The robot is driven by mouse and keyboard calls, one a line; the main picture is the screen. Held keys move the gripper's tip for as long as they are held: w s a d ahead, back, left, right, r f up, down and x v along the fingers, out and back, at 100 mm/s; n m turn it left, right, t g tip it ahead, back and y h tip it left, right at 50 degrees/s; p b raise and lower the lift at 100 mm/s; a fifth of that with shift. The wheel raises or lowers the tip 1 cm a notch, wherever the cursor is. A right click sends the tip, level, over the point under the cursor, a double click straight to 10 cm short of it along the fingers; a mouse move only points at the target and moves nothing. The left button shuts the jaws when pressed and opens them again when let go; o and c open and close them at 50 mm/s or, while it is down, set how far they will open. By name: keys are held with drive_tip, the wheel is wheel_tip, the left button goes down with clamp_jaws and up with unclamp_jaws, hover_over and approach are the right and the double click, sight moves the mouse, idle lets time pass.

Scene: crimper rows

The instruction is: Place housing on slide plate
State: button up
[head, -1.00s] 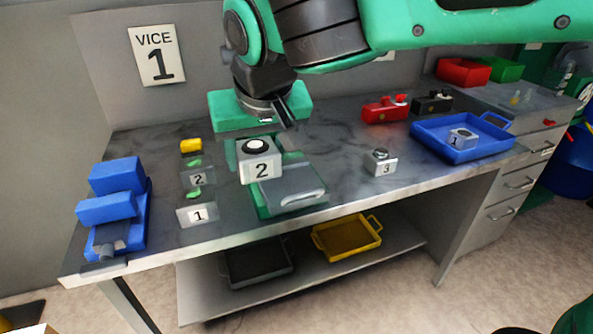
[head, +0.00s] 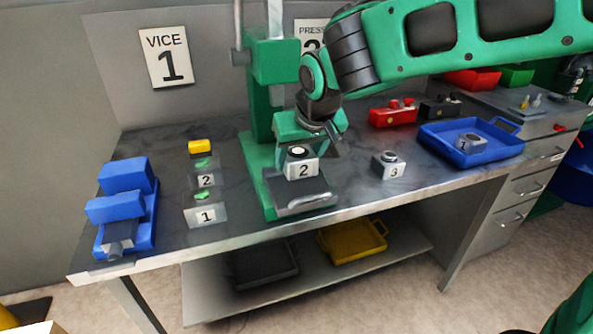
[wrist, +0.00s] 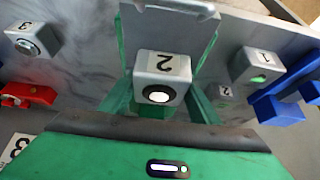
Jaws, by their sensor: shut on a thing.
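The housing (head: 302,168) is a light grey block marked 2 with a dark ring and white centre on top. My gripper (head: 318,134) is shut on it, and its fingertips are mostly hidden. The slide plate (head: 304,199) is a grey metal plate on the green press base. The housing is upright over the plate's back part; I cannot tell whether it touches.
A block marked 3 (head: 388,166) stands right of the press. A blue tray (head: 440,150) holds another block. A blue vice (head: 122,205), a yellow block (head: 200,146) and stands marked 1 (head: 206,216) and 2 (head: 206,181) are left. The green press column (head: 262,105) rises behind.

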sight(298, 170)
drive_tip(key=shift+f, duration=1.8)
drive_tip(key=o, duration=1.6)
drive_tip(key=shift+o, duration=0.2)
